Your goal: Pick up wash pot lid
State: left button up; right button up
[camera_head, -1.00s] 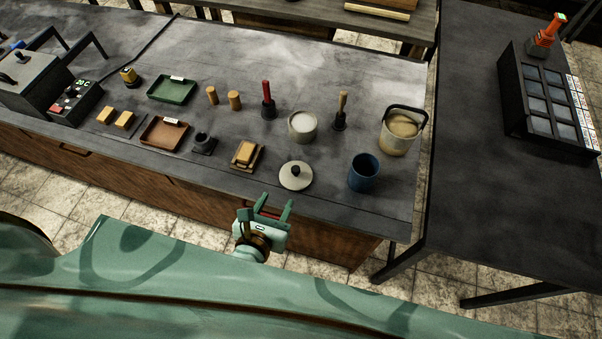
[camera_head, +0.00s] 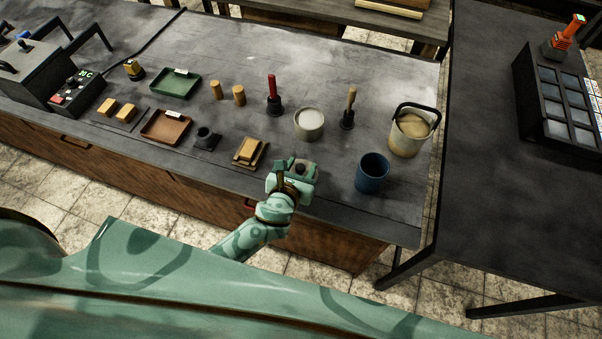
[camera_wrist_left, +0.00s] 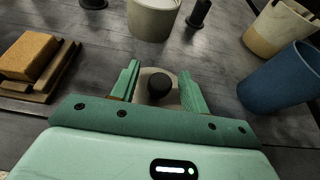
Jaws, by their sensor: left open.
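The wash pot lid (camera_wrist_left: 150,78) is a pale disc with a dark round knob, lying on the bench. In the head view most of the lid (camera_head: 306,168) is hidden behind my left gripper (camera_head: 297,170). In the left wrist view my left gripper (camera_wrist_left: 160,88) is open, with one finger on each side of the knob. I cannot tell whether the fingers touch the lid. A pale round pot (camera_head: 309,124) with light contents stands behind the lid. My right gripper is not in view.
A blue cup (camera_head: 371,174) stands close to the right of the lid. A wooden block on a small tray (camera_head: 262,163) lies close to the left. A bucket with a dark handle (camera_head: 404,140) and dark-based tools stand farther back.

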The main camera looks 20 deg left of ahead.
pick_arm(q)
grip_shut()
jog(key=shift+r, duration=0.15)
